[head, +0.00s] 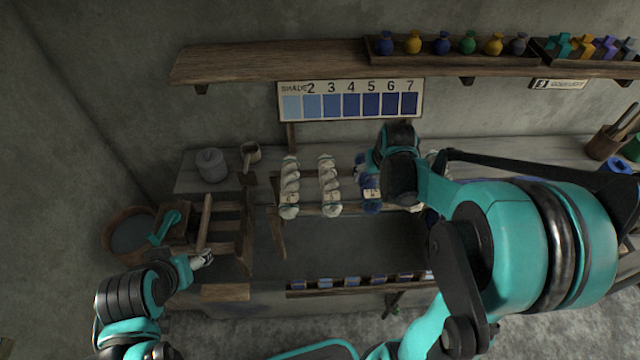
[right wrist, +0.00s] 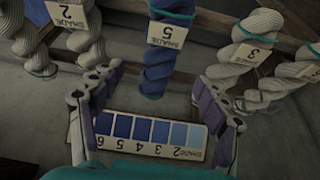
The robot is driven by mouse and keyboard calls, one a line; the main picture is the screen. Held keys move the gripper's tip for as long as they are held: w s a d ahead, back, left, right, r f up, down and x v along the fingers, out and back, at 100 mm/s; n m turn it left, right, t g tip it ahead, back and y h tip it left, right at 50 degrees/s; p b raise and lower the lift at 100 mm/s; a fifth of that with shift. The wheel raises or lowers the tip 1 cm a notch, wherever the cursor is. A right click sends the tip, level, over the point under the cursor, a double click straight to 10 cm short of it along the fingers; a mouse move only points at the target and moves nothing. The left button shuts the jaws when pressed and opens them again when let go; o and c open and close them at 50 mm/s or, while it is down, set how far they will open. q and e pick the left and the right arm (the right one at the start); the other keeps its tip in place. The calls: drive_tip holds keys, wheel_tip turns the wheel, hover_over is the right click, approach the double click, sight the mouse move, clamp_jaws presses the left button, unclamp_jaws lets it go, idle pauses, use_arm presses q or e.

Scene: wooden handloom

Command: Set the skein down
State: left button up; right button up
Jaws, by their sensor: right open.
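A blue twisted skein with a tag reading SHADE 5 (right wrist: 160,70) hangs in the middle of the right wrist view, between my right gripper's spread fingers (right wrist: 160,92). Gaps show on both sides of it. In the head view the blue skein (head: 372,207) hangs at the rack, its upper part mostly hidden by my right gripper (head: 378,165). My left gripper (head: 203,259) is low at the left, beside a wooden frame; its fingers are too small to read.
Pale skeins (head: 289,187) and (head: 329,187) hang left of the blue one; others flank it in the wrist view (right wrist: 245,45). A shade chart (head: 350,103) is on the wall, below a shelf (head: 270,63). A dark trough (head: 340,245) lies below the skeins.

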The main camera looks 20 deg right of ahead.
sight(369, 180)
drive_tip(key=shift+w+a+f, duration=0.35)
drive_tip(key=shift+w+f, duration=0.15)
drive_tip(key=shift+f, duration=0.25)
drive_tip(key=x, duration=0.2)
drive_tip(key=b+x, duration=0.1)
drive_tip(key=x, duration=0.1)
drive_tip(key=d+b+x, duration=0.1)
drive_tip(key=x, duration=0.1)
drive_tip(key=shift+w+f, duration=0.25)
drive_tip(key=shift+w, duration=0.05)
use_arm(q)
drive_tip(key=shift+s+a+f, duration=0.1)
drive_tip(key=shift+a+f, duration=0.05)
drive_tip(key=shift+f, duration=0.35)
drive_tip(key=shift+a+f, duration=0.15)
drive_tip(key=shift+f, duration=0.35)
use_arm(e)
drive_tip(key=shift+r, duration=0.1)
drive_tip(key=c, duration=1.3)
